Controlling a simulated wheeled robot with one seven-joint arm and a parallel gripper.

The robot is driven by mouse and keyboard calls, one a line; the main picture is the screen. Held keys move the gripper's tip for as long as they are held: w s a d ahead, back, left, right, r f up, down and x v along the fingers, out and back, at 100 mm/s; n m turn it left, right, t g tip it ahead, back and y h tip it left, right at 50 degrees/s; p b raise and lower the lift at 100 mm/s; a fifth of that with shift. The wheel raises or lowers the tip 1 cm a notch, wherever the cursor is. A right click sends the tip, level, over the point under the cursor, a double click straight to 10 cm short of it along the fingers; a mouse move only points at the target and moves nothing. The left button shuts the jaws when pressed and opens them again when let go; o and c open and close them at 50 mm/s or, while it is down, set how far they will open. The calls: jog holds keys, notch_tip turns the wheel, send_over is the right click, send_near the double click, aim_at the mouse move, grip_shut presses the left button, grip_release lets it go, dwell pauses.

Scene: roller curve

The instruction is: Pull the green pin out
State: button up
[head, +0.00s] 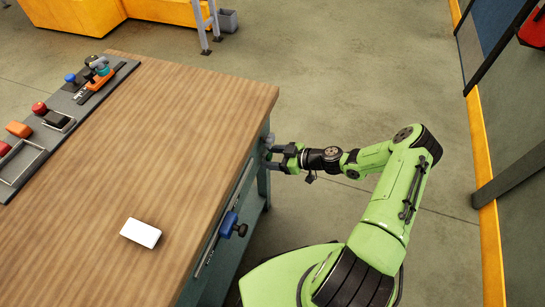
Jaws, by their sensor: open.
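My gripper (274,157) is open at the right side of the wooden-topped workbench (190,130), its fingers pointing left toward the bench's side near the far right corner. A small grey fitting (268,140) shows at the bench's side beside the fingertips. I cannot make out a green pin in this view. Whether anything lies between the fingers is too small to tell.
A blue knob (229,224) sticks out from a rail on the bench's near side. A white block (140,233) lies on the bench top. A grey panel (62,130) with several coloured parts lines the left edge. Floor is clear behind my arm.

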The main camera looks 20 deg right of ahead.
jog(key=shift+c, duration=0.2)
grip_shut()
jog(key=shift+s+d+b, duration=0.55)
jog(key=shift+s+d, duration=0.2)
jog(key=shift+d, duration=0.35)
jog(key=shift+o, duration=0.2)
grip_release()
jog(key=p+v, duration=0.2)
jog(key=v, duration=1.4)
jog(key=shift+f, duration=0.15)
